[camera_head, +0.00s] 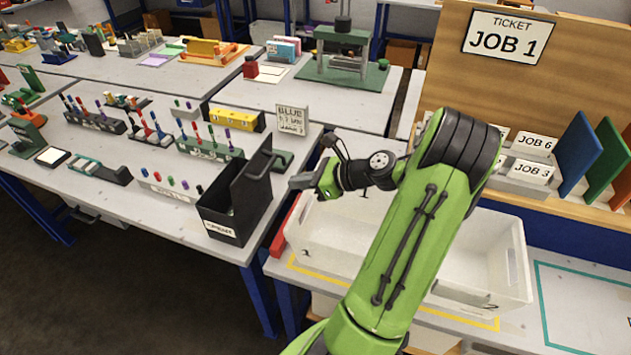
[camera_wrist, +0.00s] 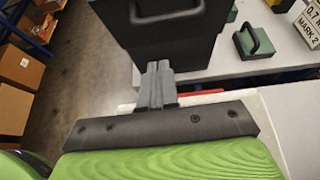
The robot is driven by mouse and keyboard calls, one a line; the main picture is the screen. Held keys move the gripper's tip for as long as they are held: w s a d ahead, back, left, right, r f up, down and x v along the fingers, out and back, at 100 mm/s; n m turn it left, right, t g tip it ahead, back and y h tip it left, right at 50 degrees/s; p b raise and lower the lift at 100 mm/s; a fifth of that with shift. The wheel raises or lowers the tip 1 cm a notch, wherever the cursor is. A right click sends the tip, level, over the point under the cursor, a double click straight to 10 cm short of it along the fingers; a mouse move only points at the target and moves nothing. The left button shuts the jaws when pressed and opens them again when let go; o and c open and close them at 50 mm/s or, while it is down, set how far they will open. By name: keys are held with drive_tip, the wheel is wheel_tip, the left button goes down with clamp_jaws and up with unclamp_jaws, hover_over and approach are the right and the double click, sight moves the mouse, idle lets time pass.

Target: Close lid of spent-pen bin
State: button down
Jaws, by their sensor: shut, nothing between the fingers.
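The spent-pen bin (camera_head: 219,226) is a black box with a white label, at the near right corner of the left table. Its black lid (camera_head: 252,182) stands raised, about upright, along the bin's right side, and the bin is open. A dark handle (camera_head: 263,163) sits on the lid. My gripper (camera_head: 298,181) is shut and empty, just right of the lid. In the wrist view, the shut fingers (camera_wrist: 158,82) point at the lower part of a black panel with a handle (camera_wrist: 166,12). I cannot tell whether the fingertips touch it.
A green block with a dark handle (camera_wrist: 253,42) stands close to the bin. Pen racks (camera_head: 210,146) and a yellow block (camera_head: 236,119) stand behind it. A white tray (camera_head: 500,262) lies under my arm, with a red strip (camera_head: 281,235) between it and the left table.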

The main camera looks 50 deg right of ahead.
sight(262, 176)
drive_tip(key=w, duration=0.1)
drive_tip(key=w+a, duration=0.1)
drive_tip(key=w, duration=0.1)
drive_tip(key=w+a, duration=0.1)
drive_tip(key=shift+w+r, duration=0.35)
drive_tip(key=shift+w, duration=0.05)
drive_tip(key=shift+r, duration=0.15)
